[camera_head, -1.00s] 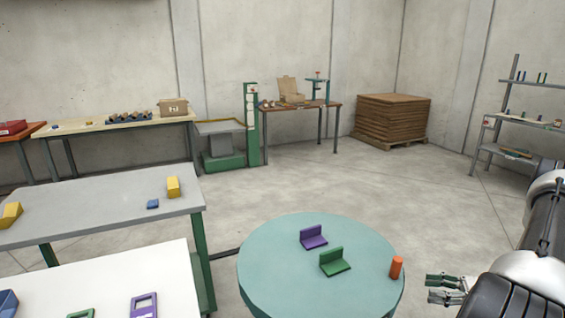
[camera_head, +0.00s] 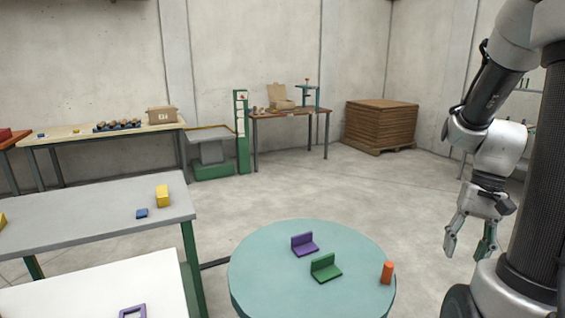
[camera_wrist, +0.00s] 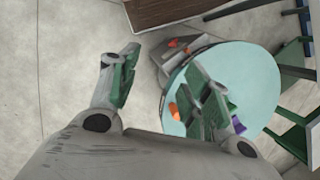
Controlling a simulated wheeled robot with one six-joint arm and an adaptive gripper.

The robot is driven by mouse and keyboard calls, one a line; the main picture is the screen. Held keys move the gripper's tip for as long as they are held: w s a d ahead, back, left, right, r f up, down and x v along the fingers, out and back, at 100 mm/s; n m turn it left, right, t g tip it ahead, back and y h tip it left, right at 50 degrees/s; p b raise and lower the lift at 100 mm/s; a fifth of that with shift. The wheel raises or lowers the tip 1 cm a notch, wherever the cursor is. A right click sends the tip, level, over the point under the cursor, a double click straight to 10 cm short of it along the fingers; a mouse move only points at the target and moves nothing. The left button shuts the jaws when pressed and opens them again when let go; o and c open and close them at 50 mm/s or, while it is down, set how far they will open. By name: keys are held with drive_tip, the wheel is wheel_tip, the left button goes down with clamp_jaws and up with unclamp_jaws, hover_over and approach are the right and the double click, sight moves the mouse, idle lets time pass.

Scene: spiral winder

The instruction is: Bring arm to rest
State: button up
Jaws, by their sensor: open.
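My gripper (camera_head: 468,240) hangs at the right in the head view, fingers pointing down and spread apart, with nothing between them. It is beside the round teal table (camera_head: 255,262), to the right of it and apart from it. In the wrist view my open gripper (camera_wrist: 165,95) shows both fingers, the right one overlapping the table (camera_wrist: 255,75) in the picture. My arm is bent, with its upper links raised at the right edge of the head view.
A grey table (camera_head: 90,212) and a white table (camera_head: 70,290) stand left. A brown stack (camera_head: 380,125) stands at the back. Floor between is clear.

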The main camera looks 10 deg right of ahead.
drive_tip(key=s+a+r+n+t+h, duration=0.2)
drive_tip(key=a+r+n+t, duration=0.4)
drive_tip(key=a+r, duration=0.3)
wheel_tip(320, 180, up, 4)
drive_tip(key=shift+s+f+h, duration=0.1)
drive_tip(key=shift+s+h, duration=0.2)
drive_tip(key=shift+s, duration=0.3)
